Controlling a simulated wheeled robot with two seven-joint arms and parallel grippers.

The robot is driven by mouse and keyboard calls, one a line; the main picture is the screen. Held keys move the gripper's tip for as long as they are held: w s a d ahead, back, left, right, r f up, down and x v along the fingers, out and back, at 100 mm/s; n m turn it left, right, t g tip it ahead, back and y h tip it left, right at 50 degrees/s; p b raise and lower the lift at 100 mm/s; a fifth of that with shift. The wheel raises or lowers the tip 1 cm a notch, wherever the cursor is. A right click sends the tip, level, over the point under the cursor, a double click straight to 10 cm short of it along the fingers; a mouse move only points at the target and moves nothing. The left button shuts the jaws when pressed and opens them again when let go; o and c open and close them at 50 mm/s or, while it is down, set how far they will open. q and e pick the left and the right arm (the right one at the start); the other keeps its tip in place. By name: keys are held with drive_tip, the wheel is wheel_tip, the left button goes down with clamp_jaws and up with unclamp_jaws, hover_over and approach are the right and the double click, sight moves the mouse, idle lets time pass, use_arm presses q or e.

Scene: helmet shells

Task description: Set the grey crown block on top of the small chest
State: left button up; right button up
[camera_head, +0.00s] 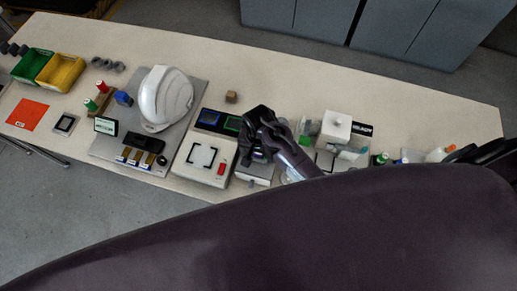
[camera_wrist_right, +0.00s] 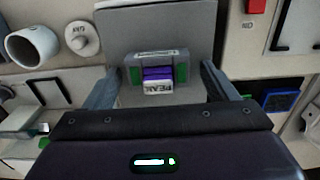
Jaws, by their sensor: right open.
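My right gripper (camera_head: 262,130) is over the middle of the bench, pointing down. In the right wrist view its two fingers (camera_wrist_right: 160,88) are spread, with gaps on either side of a grey block (camera_wrist_right: 137,59). The block has green ends, a purple middle and a white part lettered PEAK; it appears to be the crown block. It lies in front of a plain grey panel (camera_wrist_right: 155,28), and I cannot tell whether it rests on it. A small pale grey box (camera_head: 255,174) under the gripper may be the small chest, partly hidden by my arm. My left gripper is not in view.
Left of the gripper are a white device (camera_head: 201,161) with a red switch and a white helmet (camera_head: 166,97) on a grey board. A brown cube (camera_head: 231,97) lies behind. A white block on a stand (camera_head: 335,127) is to the right. The back of the bench is mostly clear.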

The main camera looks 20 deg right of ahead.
wheel_tip(320, 180, up, 12)
drive_tip(key=b, duration=0.3)
drive_tip(key=shift+r, duration=0.15)
drive_tip(key=shift+s, duration=0.1)
idle(0.4)
